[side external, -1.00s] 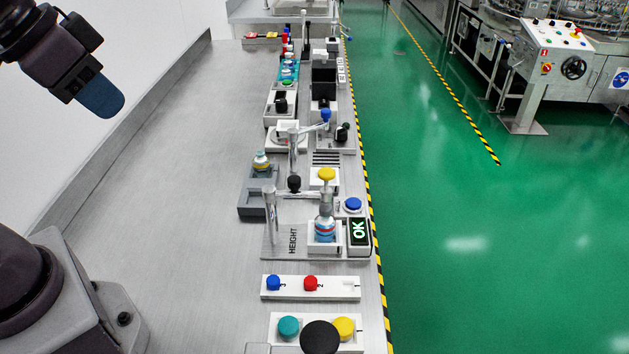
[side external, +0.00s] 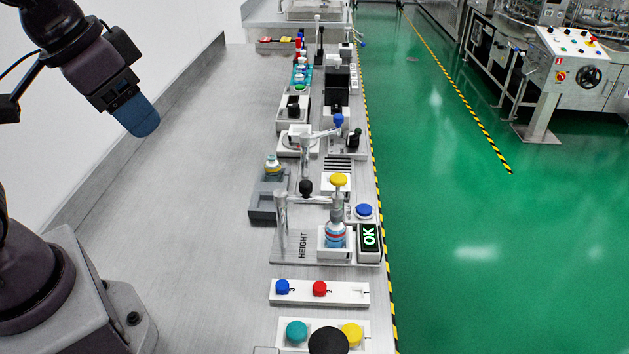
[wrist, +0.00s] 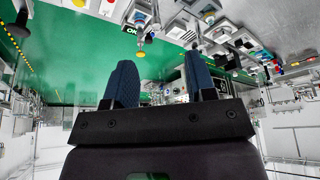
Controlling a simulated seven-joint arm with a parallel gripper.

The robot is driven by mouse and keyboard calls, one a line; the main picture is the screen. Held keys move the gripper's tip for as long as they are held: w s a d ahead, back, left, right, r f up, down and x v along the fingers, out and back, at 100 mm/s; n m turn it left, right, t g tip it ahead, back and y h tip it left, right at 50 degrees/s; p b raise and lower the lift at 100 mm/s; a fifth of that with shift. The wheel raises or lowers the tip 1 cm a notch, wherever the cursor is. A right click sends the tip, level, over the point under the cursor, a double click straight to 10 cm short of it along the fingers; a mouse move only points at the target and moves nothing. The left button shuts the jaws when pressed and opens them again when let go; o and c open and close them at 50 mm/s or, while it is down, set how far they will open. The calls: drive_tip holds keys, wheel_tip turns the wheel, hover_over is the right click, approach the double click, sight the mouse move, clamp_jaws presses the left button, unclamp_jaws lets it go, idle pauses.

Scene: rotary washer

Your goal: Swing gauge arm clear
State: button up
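The height gauge stands on a grey plate marked HEIGHT (side external: 303,246) in the side external view. Its metal post (side external: 281,212) is at the plate's left. Its gauge arm (side external: 313,200) reaches right from the post, with a black ball knob (side external: 306,187) beside it. The arm's end, with a yellow knob (side external: 339,180) on top, is over a small blue-banded bottle (side external: 336,234) in a white holder. A display (side external: 369,236) shows a green OK. My gripper (side external: 139,118) is high at the left, well away from the gauge. In the wrist view, my blue fingers (wrist: 158,62) are apart and empty.
Another bottle (side external: 272,164) sits in a dark grey block behind the post. A blue button (side external: 364,211) is behind the display. Blue and red knobs (side external: 320,289) sit on a white strip in front. More stations line the bench behind. The bench's left side (side external: 190,220) is bare.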

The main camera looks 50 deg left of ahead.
drive_tip(key=w+d+f+m+g, duration=0.1)
drive_tip(key=w+m+g, duration=0.1)
drive_tip(key=w, duration=0.3)
drive_tip(key=w+d+f+m+g, duration=0.1)
drive_tip(key=w+d+f+m, duration=0.1)
drive_tip(key=w, duration=0.3)
drive_tip(key=m+g, duration=0.2)
drive_tip(key=m, duration=1.2)
approach(306, 183)
wheel_tip(306, 183, down, 9)
drive_tip(key=shift+s+f, duration=0.1)
drive_tip(key=shift+s, duration=0.05)
clamp_jaws()
